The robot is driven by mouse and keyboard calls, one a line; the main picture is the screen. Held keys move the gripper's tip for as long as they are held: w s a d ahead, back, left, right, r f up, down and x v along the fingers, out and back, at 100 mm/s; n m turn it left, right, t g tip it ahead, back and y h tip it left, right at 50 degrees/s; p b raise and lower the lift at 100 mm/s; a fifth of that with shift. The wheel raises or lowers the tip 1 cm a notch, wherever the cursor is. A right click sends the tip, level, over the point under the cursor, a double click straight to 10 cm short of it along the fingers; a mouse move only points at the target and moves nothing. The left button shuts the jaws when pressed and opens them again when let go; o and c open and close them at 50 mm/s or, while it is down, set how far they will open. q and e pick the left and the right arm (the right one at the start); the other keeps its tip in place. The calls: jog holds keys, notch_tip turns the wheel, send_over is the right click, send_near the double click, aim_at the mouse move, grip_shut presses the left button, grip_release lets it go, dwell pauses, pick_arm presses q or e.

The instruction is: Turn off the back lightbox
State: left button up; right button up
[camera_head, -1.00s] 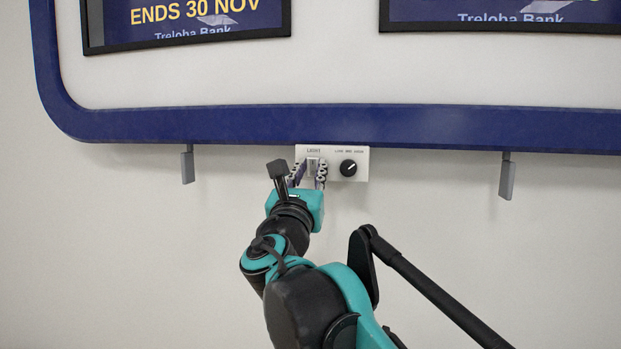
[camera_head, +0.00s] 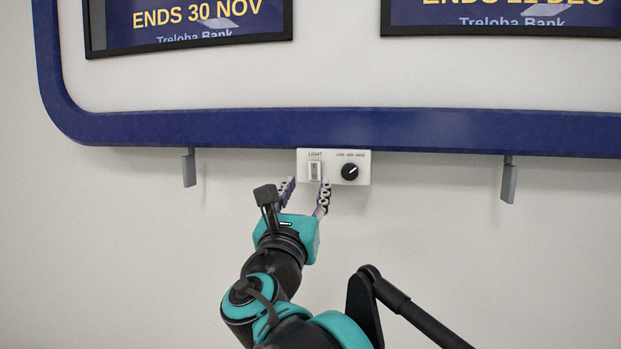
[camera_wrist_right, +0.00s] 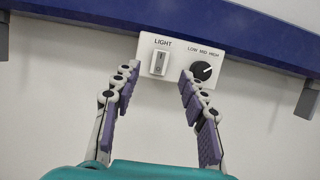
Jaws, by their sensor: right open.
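The lightbox (camera_head: 350,78) is a white panel with a blue frame on the wall. A small white control box (camera_head: 334,181) sits under its lower edge. The box carries a rocker switch (camera_head: 314,171) labelled LIGHT and a black knob (camera_head: 350,172) marked LOW MID HIGH. In the right wrist view the rocker switch (camera_wrist_right: 159,63) shows whole, left of the knob (camera_wrist_right: 202,71). My right gripper (camera_head: 307,190) is open and empty, just below the control box, its fingertips on either side of the switch's line. I cannot tell whether a fingertip touches the box. My left gripper is not in view.
Two posters, the left one (camera_head: 190,22) and the right one (camera_head: 500,15), hang on the lightbox. Grey brackets stick down below the frame at left (camera_head: 189,168) and right (camera_head: 508,180). The wall around the control box is clear.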

jog(key=v, duration=0.6)
jog(key=shift+s, duration=0.15)
